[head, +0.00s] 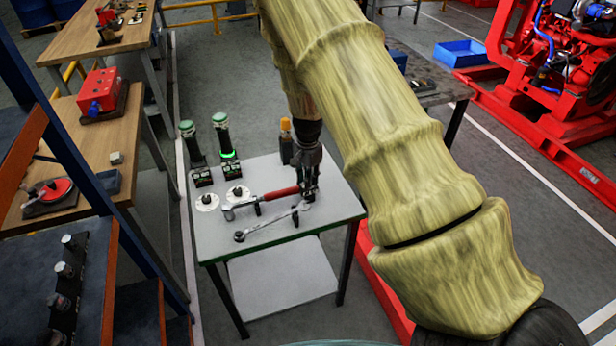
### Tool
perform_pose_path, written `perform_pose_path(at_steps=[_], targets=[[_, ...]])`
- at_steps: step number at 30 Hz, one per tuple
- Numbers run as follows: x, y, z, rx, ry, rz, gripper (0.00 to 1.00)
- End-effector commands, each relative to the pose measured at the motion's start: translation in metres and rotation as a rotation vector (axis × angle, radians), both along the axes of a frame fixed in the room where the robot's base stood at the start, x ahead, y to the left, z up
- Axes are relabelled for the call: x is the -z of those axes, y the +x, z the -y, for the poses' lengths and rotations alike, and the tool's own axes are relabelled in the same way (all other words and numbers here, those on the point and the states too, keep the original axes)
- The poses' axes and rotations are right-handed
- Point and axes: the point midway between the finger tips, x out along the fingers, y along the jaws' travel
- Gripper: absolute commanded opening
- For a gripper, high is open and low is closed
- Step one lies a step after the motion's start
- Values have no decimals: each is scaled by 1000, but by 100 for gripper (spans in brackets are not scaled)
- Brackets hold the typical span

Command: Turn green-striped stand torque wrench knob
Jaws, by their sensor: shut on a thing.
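The stand is a small light-grey table (330,212) with a green edge strip, in the middle of the head view. On its top lies a torque wrench (281,193) with a red handle, its head to the left and its handle end to the right. My gripper (309,193) points down at the right end of that handle and is shut there. The knob at the handle end is hidden by the fingers, so the exact contact is not clear. A silver wrench (272,222) lies in front, its right end close below my fingertips.
Two dark green-topped tools (222,135) stand at the table's back left, with white discs (207,201) before them. A dark bottle with an orange cap (285,125) stands close behind my gripper. A wooden bench (130,135) is left; red machinery (545,100) is right.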

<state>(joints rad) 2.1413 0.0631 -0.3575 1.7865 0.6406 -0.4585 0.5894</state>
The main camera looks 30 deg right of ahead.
Motion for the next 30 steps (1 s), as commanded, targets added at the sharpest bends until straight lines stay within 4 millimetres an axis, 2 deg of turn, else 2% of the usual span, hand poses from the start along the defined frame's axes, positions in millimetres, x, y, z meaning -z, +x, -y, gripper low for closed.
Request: perform_pose_path(at_steps=[17, 18, 21, 30], targets=[[0, 0, 0, 30, 0, 0, 0], [0, 0, 0, 29, 0, 0, 29], [0, 0, 0, 29, 0, 0, 45], [-1, 0, 0, 29, 0, 0, 45]])
